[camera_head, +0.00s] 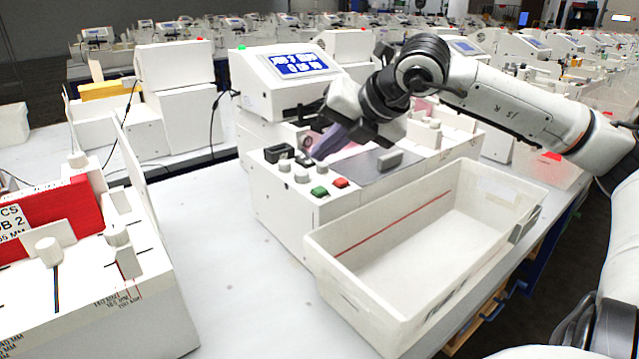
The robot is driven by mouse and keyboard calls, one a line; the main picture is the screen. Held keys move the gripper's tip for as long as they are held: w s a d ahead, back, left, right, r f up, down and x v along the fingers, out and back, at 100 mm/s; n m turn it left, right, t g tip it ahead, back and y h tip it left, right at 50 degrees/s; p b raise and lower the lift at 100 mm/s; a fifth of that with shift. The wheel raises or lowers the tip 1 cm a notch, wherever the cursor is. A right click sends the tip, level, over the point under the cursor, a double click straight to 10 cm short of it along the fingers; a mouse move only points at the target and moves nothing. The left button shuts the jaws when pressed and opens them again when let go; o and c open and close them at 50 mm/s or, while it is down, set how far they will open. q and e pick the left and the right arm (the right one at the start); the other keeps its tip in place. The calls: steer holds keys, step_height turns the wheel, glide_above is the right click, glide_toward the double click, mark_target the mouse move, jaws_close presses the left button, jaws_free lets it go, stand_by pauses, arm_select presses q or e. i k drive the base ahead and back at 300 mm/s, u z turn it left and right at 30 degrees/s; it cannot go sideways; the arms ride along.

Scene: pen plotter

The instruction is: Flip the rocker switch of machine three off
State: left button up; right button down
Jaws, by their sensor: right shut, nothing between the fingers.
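The machine in the middle (275,205) is a white box with a blue-lit screen (298,64) at its back; I cannot read a machine number on it. A black rocker switch (278,152) sits on its top panel at the left. Close by on the panel are pale round knobs (301,176), a green button (319,192) and a red button (340,183). My right gripper (316,154) reaches in from the right, shut and empty. Its fingertips are over the panel, just right of the rocker switch; I cannot tell whether they touch anything. My left gripper is not in view.
A white open tray (365,240) with a red line stands in front of the machine. Another machine with a red stack (60,213) stands at the left. White table surface (215,225) lies clear between them. More machines fill the rows behind.

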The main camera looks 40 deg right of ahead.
mark_target(305, 160)
steer(key=z, duration=0.05)
steer(key=k, duration=1)
steer(key=u, duration=0.05)
